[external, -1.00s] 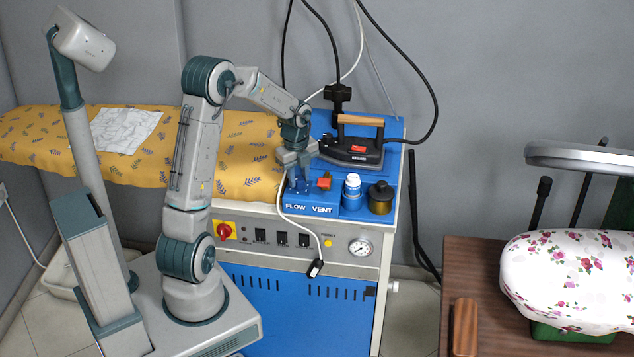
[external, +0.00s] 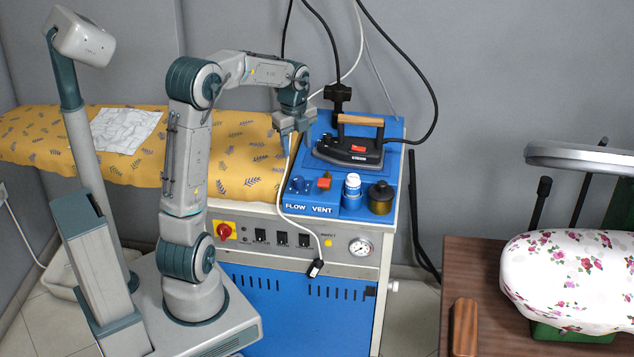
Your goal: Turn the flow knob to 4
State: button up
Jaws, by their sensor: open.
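The flow knob (external: 299,184) is a small blue knob on the blue top of the ironing station, just above the word FLOW. The number it points to is too small to read. A red vent control (external: 324,183) sits to its right, above the word VENT. My gripper (external: 286,148) is open and empty, pointing down. It is above and a little left of the flow knob in the picture, apart from it.
An iron (external: 350,152) with a wooden handle rests behind the controls. A blue-and-white bottle (external: 352,190) and a dark brass-coloured container (external: 380,197) stand to their right. A white cable (external: 283,200) hangs close by. The yellow ironing board (external: 235,155) lies left.

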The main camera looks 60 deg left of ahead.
jog(key=shift+r, duration=1.45)
jog(key=s+d+n+t, duration=0.2)
jog(key=s+d+n, duration=1.6)
jog(key=s, duration=0.1)
jog(key=shift+d+f+t, duration=0.3)
jog(key=shift+f, duration=0.15)
